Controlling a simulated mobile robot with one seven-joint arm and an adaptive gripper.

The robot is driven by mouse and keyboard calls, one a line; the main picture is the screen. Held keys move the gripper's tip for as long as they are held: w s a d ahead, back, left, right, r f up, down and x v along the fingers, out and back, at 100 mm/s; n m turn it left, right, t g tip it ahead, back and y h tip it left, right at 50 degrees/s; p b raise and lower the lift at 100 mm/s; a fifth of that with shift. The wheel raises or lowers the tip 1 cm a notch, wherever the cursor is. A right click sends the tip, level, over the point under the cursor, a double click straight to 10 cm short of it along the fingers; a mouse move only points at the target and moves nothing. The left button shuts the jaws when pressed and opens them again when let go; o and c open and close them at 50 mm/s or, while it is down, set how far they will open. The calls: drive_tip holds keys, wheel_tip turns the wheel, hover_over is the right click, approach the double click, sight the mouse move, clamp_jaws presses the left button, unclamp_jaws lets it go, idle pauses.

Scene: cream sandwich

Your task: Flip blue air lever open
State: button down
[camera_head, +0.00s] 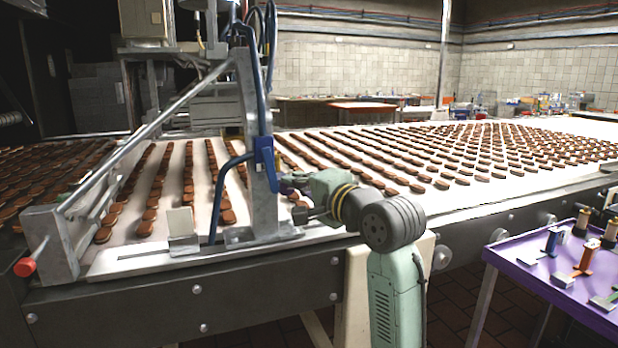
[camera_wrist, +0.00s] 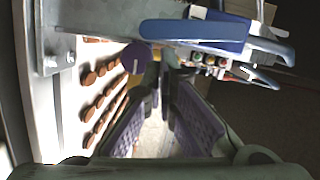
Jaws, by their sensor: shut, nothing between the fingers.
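A blue lever (camera_head: 264,158) is mounted on the upright grey post at the near side of the conveyor. In the wrist view, a long blue handle (camera_wrist: 195,30) lies nearly level across the top, beyond my fingers. I cannot tell for sure whether it is the same lever. My gripper (camera_head: 288,184) is just right of the post, level with the lever's lower part, its tips partly hidden. In the wrist view my gripper (camera_wrist: 160,85) has its purple-padded fingers together with nothing held. A touch on the lever cannot be made out.
The conveyor (camera_head: 330,218) carries rows of brown biscuits behind the post. A blue bent tube (camera_head: 217,195) stands left of the post. A red knob (camera_head: 25,267) is at the lower left. A purple table (camera_head: 530,268) with small levered fittings stands at right.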

drive_tip(key=shift+a, duration=0.1)
drive_tip(key=shift+s+a+f+m+p, duration=0.2)
drive_tip(key=shift+a+f+m+p, duration=0.1)
drive_tip(key=shift+a+m+p, duration=0.25)
drive_tip(key=shift+s+a+f+m+p, duration=0.15)
drive_tip(key=shift+a+f+m+p, duration=0.2)
drive_tip(key=shift+m, duration=0.3)
drive_tip(key=shift+a+r, duration=0.1)
drive_tip(key=shift+w, duration=0.1)
